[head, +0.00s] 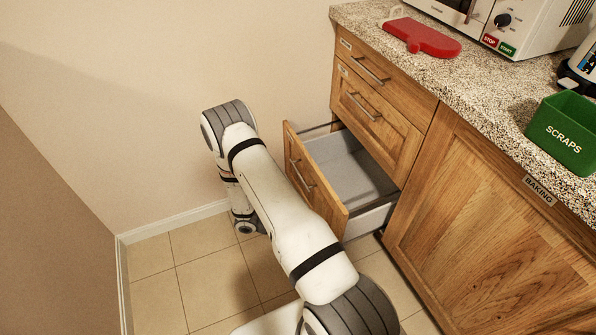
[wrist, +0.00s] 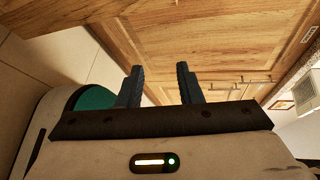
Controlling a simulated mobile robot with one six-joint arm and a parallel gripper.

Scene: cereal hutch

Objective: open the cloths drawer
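A wooden drawer stack stands under the counter in the head view. Its lowest drawer (head: 345,180) is pulled well out and its grey inside looks empty. That drawer's front has a bar handle (head: 302,176). The two drawers above, the top drawer (head: 375,75) and the middle drawer (head: 372,118), are shut. Their small labels are too small to read, so I cannot tell which is the cloths drawer. My gripper (wrist: 161,80) shows in the wrist view with its two fingers apart and nothing between them. In the head view I cannot make it out; my arm lies left of the open drawer.
A cupboard door labelled BAKING (head: 480,230) is shut on the right. Tiled floor (head: 160,295) is clear at the left, bounded by walls.

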